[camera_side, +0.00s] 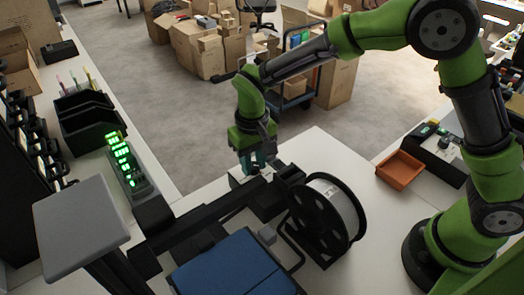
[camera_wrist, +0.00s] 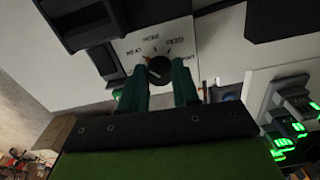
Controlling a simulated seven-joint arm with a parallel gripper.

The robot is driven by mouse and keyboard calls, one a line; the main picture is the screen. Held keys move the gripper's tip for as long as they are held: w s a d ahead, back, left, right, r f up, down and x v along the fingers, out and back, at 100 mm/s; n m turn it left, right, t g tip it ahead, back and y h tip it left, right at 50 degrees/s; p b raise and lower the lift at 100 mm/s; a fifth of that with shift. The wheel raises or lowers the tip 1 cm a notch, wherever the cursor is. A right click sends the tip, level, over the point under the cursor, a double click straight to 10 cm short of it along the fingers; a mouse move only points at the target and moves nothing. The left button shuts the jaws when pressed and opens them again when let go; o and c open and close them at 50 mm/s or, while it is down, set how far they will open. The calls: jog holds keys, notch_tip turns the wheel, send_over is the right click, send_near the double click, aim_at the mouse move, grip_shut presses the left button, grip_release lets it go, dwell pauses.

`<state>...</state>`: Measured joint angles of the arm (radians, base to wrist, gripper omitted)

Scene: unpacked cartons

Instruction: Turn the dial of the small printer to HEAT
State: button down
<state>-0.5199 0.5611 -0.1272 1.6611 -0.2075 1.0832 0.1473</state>
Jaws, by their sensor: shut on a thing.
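The small printer has a white panel (camera_wrist: 200,32) with a dark round dial (camera_wrist: 159,70) on it. Labels stand around the dial; I read HOME (camera_wrist: 151,37) above, FEED (camera_wrist: 175,41) to the upper right and what looks like HEAT (camera_wrist: 133,53) to the left. Another label at the right is partly hidden by a finger. My gripper (camera_wrist: 162,72) has its two teal fingers on either side of the dial, shut on it. A clear pointer on the dial cannot be made out. In the side view my gripper (camera_side: 254,166) is down at the printer, and the dial is hidden.
A black spool (camera_side: 327,212) stands right of the gripper, close by. A blue bed (camera_side: 232,267) and dark rails lie in front. A grey plate (camera_side: 80,225), a green-lit display (camera_side: 124,160) and black trays (camera_side: 85,118) are left. An orange bin (camera_side: 401,170) sits right.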

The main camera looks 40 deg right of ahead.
aim_at(253, 165)
jog(key=shift+r+n, duration=0.1)
jog(key=shift+n, duration=0.4)
jog(key=c, duration=0.8)
grip_release()
notch_tip(253, 165, up, 17)
jog(key=shift+f, duration=0.1)
jog(key=s+d+m+t, duration=0.1)
jog(key=s+d+t, duration=0.1)
jog(key=s+d, duration=0.3)
jog(key=s+d+m+t+y, duration=0.1)
jog(key=s+d+t, duration=0.1)
jog(key=s+d, duration=0.3)
jog(key=s+d+m+t+y, duration=0.1)
jog(key=s+d+m+t, duration=0.1)
jog(key=s+d, duration=0.3)
jog(key=shift+s+d+r+t, duration=0.15)
jog(key=shift+s+t, duration=0.15)
jog(key=shift+s, duration=0.35)
jog(key=shift+s+r+t, duration=0.15)
jog(key=shift+s+t, duration=0.15)
jog(key=shift+s, duration=0.3)
